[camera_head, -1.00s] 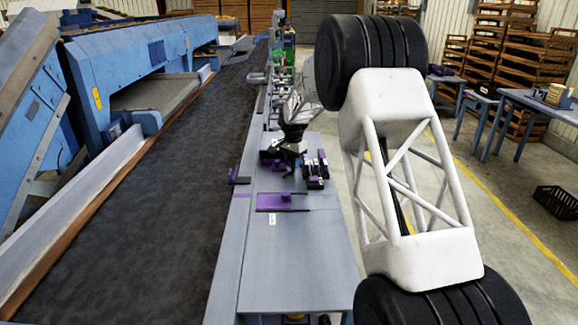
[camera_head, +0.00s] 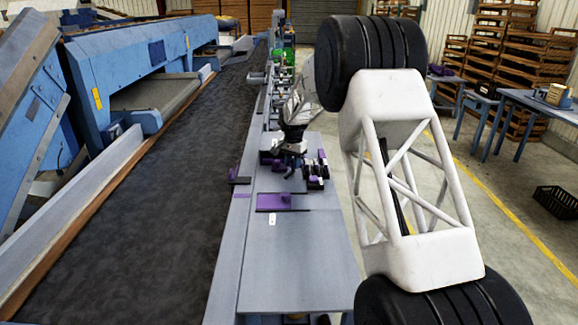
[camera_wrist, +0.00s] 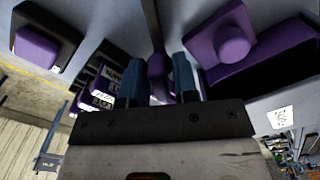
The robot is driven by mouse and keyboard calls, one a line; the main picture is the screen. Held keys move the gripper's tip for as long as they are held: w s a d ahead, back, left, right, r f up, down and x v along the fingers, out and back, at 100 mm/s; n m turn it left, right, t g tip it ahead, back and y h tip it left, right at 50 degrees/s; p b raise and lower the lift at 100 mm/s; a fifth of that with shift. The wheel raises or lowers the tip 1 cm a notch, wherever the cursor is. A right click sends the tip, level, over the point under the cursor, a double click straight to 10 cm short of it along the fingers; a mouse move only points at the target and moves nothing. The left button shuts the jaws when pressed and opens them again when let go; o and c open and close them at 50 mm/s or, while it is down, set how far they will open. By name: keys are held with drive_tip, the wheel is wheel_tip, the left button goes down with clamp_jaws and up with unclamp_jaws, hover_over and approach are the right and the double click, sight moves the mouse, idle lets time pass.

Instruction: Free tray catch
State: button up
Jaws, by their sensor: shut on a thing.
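My gripper (camera_head: 288,160) is low over the grey bench, at the dark fixture there. In the wrist view its two blue-grey fingers (camera_wrist: 157,80) are shut on a purple piece (camera_wrist: 158,68), which is partly hidden between them. A dark bar (camera_wrist: 152,22) runs away from this piece. I cannot tell which part is the tray catch.
A purple block on a black base (camera_head: 238,176) stands at the bench's left edge. Black blocks with white labels and purple parts (camera_head: 316,178) stand right of my gripper. A dark conveyor belt (camera_head: 130,220) runs along the left. The front of the bench (camera_head: 295,265) is clear.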

drive_tip(key=n, duration=0.7)
idle(0.6)
drive_tip(key=o, duration=0.3)
drive_tip(key=shift+r, duration=0.2)
drive_tip(key=shift+r, duration=2.3)
drive_tip(key=shift+s, duration=0.1)
